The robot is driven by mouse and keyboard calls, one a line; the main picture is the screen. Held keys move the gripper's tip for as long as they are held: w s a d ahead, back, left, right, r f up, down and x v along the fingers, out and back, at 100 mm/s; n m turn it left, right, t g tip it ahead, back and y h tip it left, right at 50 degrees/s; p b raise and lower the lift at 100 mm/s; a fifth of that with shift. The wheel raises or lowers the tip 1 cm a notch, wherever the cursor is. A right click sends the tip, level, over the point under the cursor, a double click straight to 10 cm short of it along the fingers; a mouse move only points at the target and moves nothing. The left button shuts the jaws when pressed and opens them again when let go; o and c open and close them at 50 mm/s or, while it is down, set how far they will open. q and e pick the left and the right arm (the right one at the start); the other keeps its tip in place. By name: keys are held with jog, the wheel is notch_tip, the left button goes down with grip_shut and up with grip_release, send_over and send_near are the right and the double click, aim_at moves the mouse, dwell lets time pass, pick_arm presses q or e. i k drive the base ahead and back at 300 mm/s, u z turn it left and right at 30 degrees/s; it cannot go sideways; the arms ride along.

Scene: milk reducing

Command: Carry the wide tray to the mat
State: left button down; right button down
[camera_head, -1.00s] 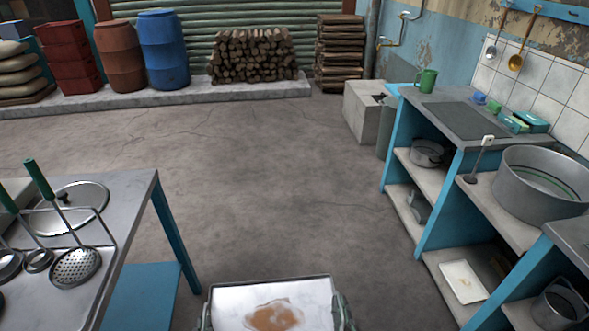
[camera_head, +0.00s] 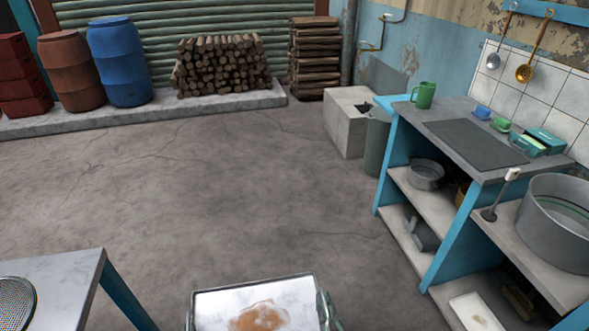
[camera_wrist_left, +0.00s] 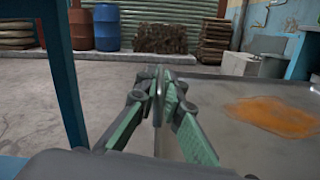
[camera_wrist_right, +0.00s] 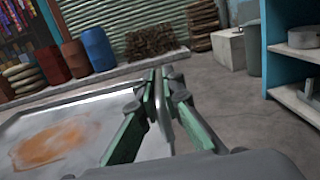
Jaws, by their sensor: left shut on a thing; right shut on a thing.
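The wide tray (camera_head: 215,306) is a shallow metal pan with an orange-brown stain, at the bottom of the head view; its near part is cut off. My left gripper (camera_wrist_left: 160,85) is shut on the tray's left rim, and my right gripper (camera_wrist_right: 158,85) is shut on its right rim. In the head view only small green parts of the grippers show beside the tray. The tray is held over the floor. The mat (camera_head: 475,144) appears to be the dark grey rectangle lying flat on the counter at right, apart from the tray.
A large round pot (camera_head: 560,220) stands nearer on the right. A metal table (camera_head: 60,280) is at lower left. The middle floor is clear.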

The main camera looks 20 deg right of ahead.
aim_at(469, 142)
jog(key=i, duration=3)
jog(key=z, duration=2.6)
